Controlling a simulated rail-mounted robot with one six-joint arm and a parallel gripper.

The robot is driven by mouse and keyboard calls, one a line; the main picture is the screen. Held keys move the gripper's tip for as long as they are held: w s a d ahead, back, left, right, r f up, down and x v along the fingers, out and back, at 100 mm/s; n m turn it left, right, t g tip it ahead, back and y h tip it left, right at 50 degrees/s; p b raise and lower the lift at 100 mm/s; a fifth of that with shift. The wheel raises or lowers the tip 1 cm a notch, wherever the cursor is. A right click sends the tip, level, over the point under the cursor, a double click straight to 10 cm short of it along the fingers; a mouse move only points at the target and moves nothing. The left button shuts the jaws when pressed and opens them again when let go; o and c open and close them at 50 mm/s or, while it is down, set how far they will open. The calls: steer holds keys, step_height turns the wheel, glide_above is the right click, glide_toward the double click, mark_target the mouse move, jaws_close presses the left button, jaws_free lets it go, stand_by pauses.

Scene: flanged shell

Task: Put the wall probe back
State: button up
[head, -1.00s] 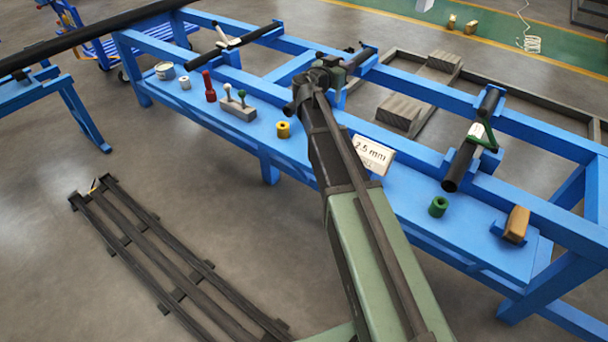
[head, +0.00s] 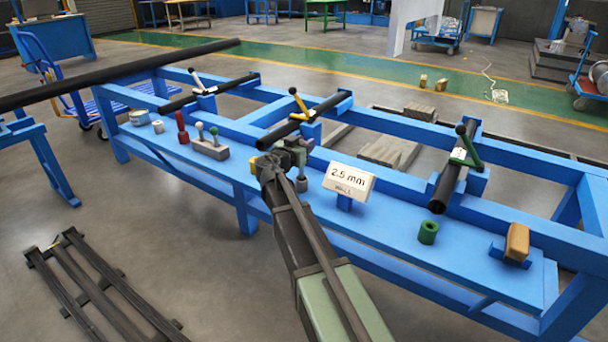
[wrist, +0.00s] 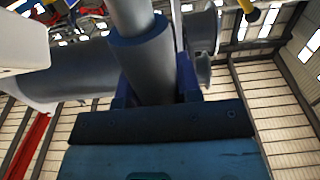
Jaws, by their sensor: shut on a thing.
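My gripper (head: 288,158) is shut on a small grey tool with a rounded lower end (head: 301,183), which I take to be the wall probe. It is in front of the middle pipe (head: 305,122) and over the bench shelf. In the wrist view a grey cylinder with a blue-grey collar (wrist: 143,55) rises beyond the dark jaw pad (wrist: 160,122). The grip itself is partly hidden by my wrist in the head view. A grey block (head: 210,149) at left on the shelf carries a white-knobbed and a green-knobbed piece. A sign (head: 348,181) reads 2.5 mm.
The blue bench carries a left pipe (head: 228,88) with a white clamp and a right pipe (head: 455,170) with a green clamp. A red piece (head: 182,130), green ring (head: 428,232) and tan block (head: 517,242) stand along the shelf. A yellow ring (head: 254,163) is partly hidden by my gripper.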

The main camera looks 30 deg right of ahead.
step_height(320, 180, down, 5)
steer(key=b, duration=0.4)
steer(key=shift+r, duration=0.55)
steer(key=shift+f, duration=0.25)
steer(key=o, duration=0.9)
steer(key=shift+r, duration=0.1)
